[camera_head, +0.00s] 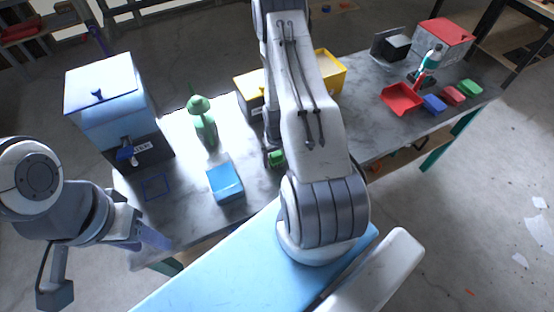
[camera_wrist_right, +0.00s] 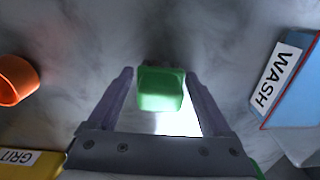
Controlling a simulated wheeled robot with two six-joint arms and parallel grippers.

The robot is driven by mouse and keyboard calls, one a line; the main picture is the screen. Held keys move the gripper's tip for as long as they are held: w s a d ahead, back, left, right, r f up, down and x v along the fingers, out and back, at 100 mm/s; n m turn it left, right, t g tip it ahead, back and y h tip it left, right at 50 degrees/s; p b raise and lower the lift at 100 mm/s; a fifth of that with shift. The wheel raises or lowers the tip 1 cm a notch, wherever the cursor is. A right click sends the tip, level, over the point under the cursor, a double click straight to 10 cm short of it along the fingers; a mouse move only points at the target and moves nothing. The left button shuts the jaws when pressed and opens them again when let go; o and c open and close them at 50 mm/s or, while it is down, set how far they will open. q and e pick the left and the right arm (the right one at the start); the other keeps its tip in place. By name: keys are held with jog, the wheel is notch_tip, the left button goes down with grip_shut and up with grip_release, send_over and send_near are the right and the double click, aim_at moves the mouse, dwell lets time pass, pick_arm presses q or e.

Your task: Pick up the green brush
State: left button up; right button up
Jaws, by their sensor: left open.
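The green brush (camera_wrist_right: 160,90) shows as a green block between the two fingers of my right gripper (camera_wrist_right: 160,72) in the right wrist view. The fingers stand close along both its sides; I cannot tell whether they press on it.
On the table (camera_head: 180,215) stand a blue box (camera_head: 225,181), a green bottle-like thing (camera_head: 204,125), a blue-white bin (camera_head: 103,95) and a yellow bin (camera_head: 325,70). In the wrist view an orange cup (camera_wrist_right: 17,80) lies left and a WASH-labelled box (camera_wrist_right: 295,85) right.

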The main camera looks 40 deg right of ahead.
jog(key=c, duration=1)
jog(key=shift+r, duration=0.15)
jog(key=shift+c, duration=0.2)
